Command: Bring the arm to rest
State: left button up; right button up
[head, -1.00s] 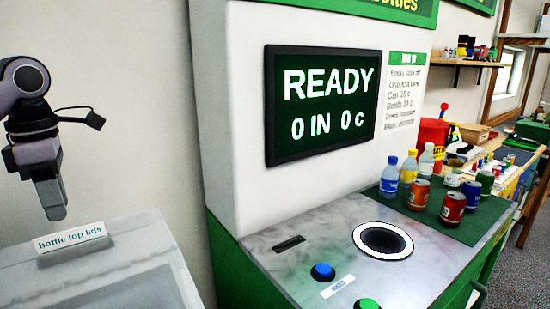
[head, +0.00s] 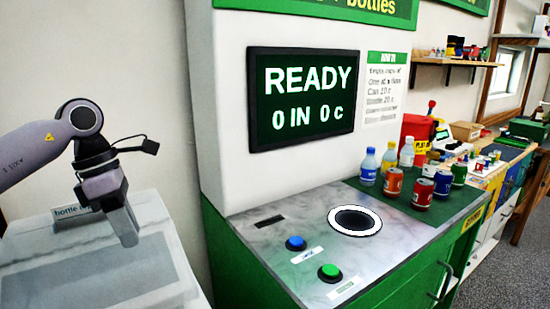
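My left arm comes in from the left in the head view. Its gripper (head: 126,228) points down over the bottle top lids bin (head: 165,281) and partly covers the bin's label (head: 72,216). The fingers look close together, but I cannot tell whether they are open or shut. I see nothing hanging from them. My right gripper is not in view.
The return machine's screen (head: 303,97) reads READY, 0 IN, 0 c. Its counter has a round hole (head: 355,221), a blue button (head: 296,243) and a green button (head: 330,272). Bottles and cans stand on a green mat (head: 440,207). A shelf (head: 455,62) hangs behind.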

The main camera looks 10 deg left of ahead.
pick_arm(q)
jog(key=s+d+f+n+t+h, duration=0.1)
jog(key=s+d+f+n+h, duration=0.2)
jog(key=d+h, duration=0.45)
jog(key=d+f+n+t+h, duration=0.2)
jog(key=d+n+h, duration=0.25)
jog(key=d, duration=0.65)
jog(key=s+d+f+n+t+h, duration=0.1)
jog(key=s+d+f+n+h, duration=0.15)
jog(key=d+n+h, duration=0.45)
jog(key=a+f+n+t+y, duration=0.3)
jog(key=f+n+t+y, duration=0.35)
jog(key=n, duration=0.35)
jog(key=a+f+n+t+y, duration=0.4)
jog(key=f+n+t+y, duration=0.25)
jog(key=n, duration=0.35)
jog(key=s+a+f+n+g+y, duration=0.3)
jog(key=s+a+f+n, duration=0.1)
jog(key=s+f, duration=0.3)
jog(key=s+a+f+n+g+y, duration=0.3)
jog(key=s+f+n, duration=0.3)
jog(key=f, duration=0.4)
jog(key=shift+s+a+y, duration=0.4)
jog(key=shift+s+a, duration=0.05)
jog(key=shift+n, duration=0.35)
